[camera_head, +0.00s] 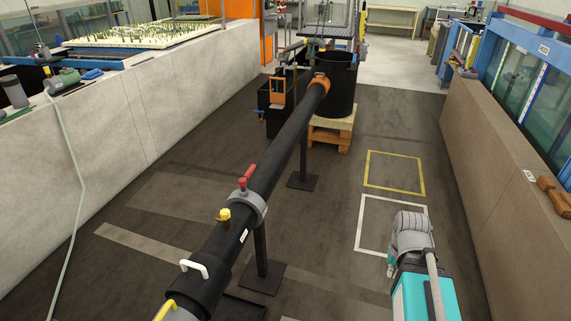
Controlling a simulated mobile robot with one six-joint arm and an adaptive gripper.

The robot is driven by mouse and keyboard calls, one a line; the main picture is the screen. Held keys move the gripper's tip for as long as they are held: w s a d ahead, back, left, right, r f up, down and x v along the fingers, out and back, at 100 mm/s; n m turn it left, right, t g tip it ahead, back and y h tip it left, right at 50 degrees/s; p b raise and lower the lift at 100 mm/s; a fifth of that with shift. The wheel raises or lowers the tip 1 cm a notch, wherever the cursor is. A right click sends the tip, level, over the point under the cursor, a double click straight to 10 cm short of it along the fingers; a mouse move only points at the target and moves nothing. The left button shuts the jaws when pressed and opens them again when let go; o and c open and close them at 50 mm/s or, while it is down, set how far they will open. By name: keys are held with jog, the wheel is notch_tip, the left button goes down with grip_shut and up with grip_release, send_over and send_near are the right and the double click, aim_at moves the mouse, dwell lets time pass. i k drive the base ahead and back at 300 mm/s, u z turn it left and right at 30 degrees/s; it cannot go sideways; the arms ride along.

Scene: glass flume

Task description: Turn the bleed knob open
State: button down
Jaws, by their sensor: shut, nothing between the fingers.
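A long black pipe (215,258) runs from the bottom of the view up towards the back, on black stands. A small yellow knob (224,215) sits on a short fitting on the pipe's upper left side. Just beyond it, a red handle (249,176) stands up from a grey collar (242,206) around the pipe. Neither carries a label I can read, so I cannot tell for certain which is the bleed knob, or how far either is turned. Nothing touches them. My gripper is not in view.
A white handle (194,268) and a yellow handle (165,310) are on the pipe's near end. A black tank (335,90) stands on a pallet behind. Floor right of the pipe is mostly clear.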

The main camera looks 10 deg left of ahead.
aim_at(225, 213)
jog(key=u, duration=1.3)
